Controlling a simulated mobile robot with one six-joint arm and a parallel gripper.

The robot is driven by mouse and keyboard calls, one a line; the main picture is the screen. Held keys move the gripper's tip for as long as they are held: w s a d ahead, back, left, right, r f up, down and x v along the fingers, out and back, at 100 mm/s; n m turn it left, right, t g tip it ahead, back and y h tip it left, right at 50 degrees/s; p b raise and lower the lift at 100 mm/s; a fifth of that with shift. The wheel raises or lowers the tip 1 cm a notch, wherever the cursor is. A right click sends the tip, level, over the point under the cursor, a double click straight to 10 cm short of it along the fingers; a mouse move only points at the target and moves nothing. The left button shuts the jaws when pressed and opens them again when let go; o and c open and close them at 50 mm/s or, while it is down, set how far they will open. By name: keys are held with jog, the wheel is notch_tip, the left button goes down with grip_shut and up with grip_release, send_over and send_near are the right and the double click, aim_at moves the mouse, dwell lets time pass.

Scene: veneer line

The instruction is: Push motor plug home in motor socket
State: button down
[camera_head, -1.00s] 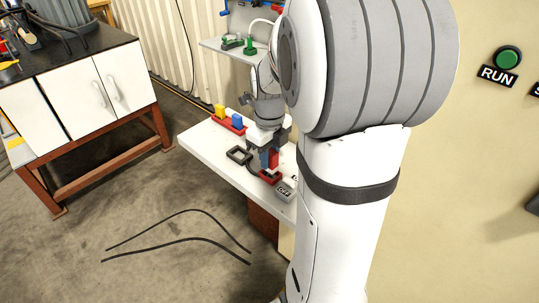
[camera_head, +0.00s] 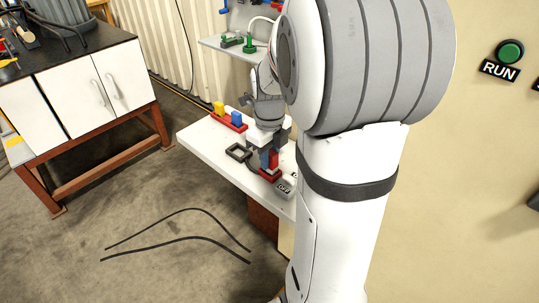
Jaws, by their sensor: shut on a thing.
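My gripper (camera_head: 267,152) is over the white bench and points down. It is shut on a red plug (camera_head: 274,158), which I take to be the motor plug. A narrow blue part shows beside the plug at the jaws; I cannot tell what it belongs to. Directly under the plug is a low red-rimmed socket (camera_head: 270,175) on the bench, probably the motor socket. The plug stands about upright at this socket. The jaws and the small size hide how deep it sits.
On the white bench (camera_head: 205,143), a red rack (camera_head: 231,124) holds a yellow and a blue plug. A dark square frame (camera_head: 239,153) lies left of the socket, and a grey OFF block (camera_head: 286,188) sits close to its right. A shelf (camera_head: 222,46) is behind.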

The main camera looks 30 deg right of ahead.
aim_at(270, 151)
jog(key=shift+f+b, duration=0.55)
jog(key=shift+f, duration=0.25)
jog(key=c, duration=1.1)
grip_release()
notch_tip(270, 151, up, 8)
jog(key=shift+f, duration=0.1)
jog(key=shift+s+a+n, duration=0.2)
jog(key=shift+a+n, duration=0.1)
jog(key=shift+n, duration=0.3)
jog(key=s+a+n+t, duration=0.1)
jog(key=s+a+n, duration=0.2)
jog(key=n, duration=0.7)
jog(key=s+a+f+n, duration=0.1)
jog(key=s+a+n, duration=0.3)
jog(key=n, duration=0.6)
jog(key=s+a+f+n+t, duration=0.1)
jog(key=s+a+n, duration=0.3)
jog(key=n, duration=0.6)
jog(key=shift+s+f+n+t+p, duration=0.3)
jog(key=shift+s+n+p, duration=0.1)
jog(key=shift+s, duration=0.2)
